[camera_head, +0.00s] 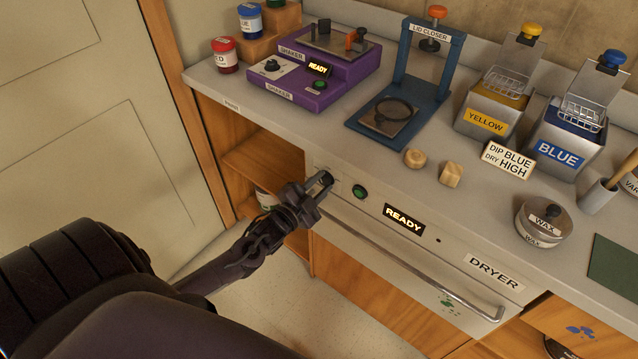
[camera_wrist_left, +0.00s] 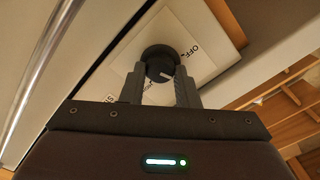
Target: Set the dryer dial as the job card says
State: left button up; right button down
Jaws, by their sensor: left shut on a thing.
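The dryer (camera_head: 420,262) is built into the front of the bench and carries a DRYER label. Its dial (camera_wrist_left: 160,62) is a round black knob on a pale plate, with a white pointer mark toward the lower right in the left wrist view. OFF is printed at the upper right of the plate; another label at the lower left is partly hidden. My left gripper (camera_head: 321,184) is shut on the dial, one finger on each side; it also shows in the left wrist view (camera_wrist_left: 160,85). The job card (camera_head: 507,160) reads DIP BLUE DRY HIGH. My right gripper is out of view.
A green button (camera_head: 360,192) and a lit READY display (camera_head: 403,219) sit right of the dial. The dryer's long handle (camera_head: 430,275) runs below. A purple shaker (camera_head: 313,75), blue lid closer (camera_head: 400,110), yellow tank (camera_head: 487,115) and blue tank (camera_head: 562,145) stand on the bench.

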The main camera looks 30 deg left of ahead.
pick_arm(q)
jog(key=m, duration=0.4)
jog(key=shift+m+p, duration=0.3)
jog(key=shift+m, duration=0.1)
jog(key=m, duration=0.4)
jog(key=shift+f+m+p, duration=0.1)
jog(key=shift+m+p, duration=0.2)
jog(key=shift+p, duration=0.05)
jog(key=m, duration=0.4)
jog(key=shift+p, duration=0.35)
jog(key=shift+f+m+p, duration=0.15)
jog(key=shift+m+p, duration=0.15)
jog(key=shift+m, duration=2.1)
jog(key=o, duration=1)
jog(key=shift+c, duration=0.2)
jog(key=shift+s, duration=0.1)
